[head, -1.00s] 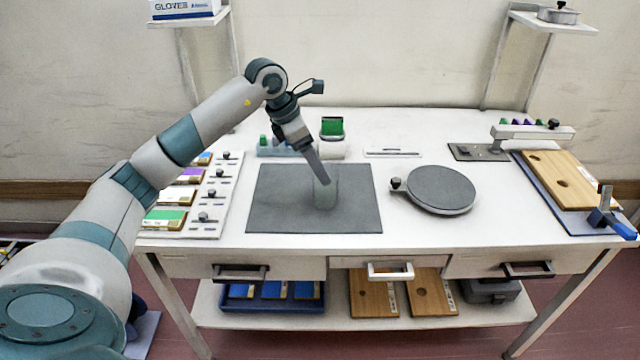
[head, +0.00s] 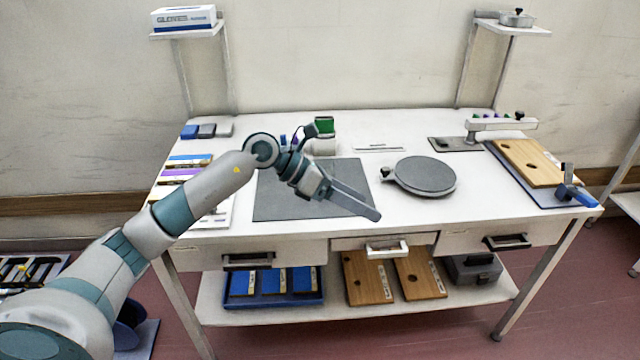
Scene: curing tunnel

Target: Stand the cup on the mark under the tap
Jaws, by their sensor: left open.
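My left gripper (head: 373,211) is open, its fingers pointing right and down over the right front part of the dark grey mat (head: 275,205). I cannot make out the cup now; the gripper and wrist cover the part of the mat where it stood. At the back right of the table, a pale horizontal bar with several coloured knobs (head: 500,124) stands on a post over a dark plate (head: 447,145). It may be the tap; I cannot make out a mark on the plate. My right gripper is not in view.
A round grey turntable (head: 426,175) stands right of the mat. A wooden board (head: 530,162) with a blue clamp (head: 577,194) lies at the right edge. A green-topped container (head: 324,126) is behind the mat.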

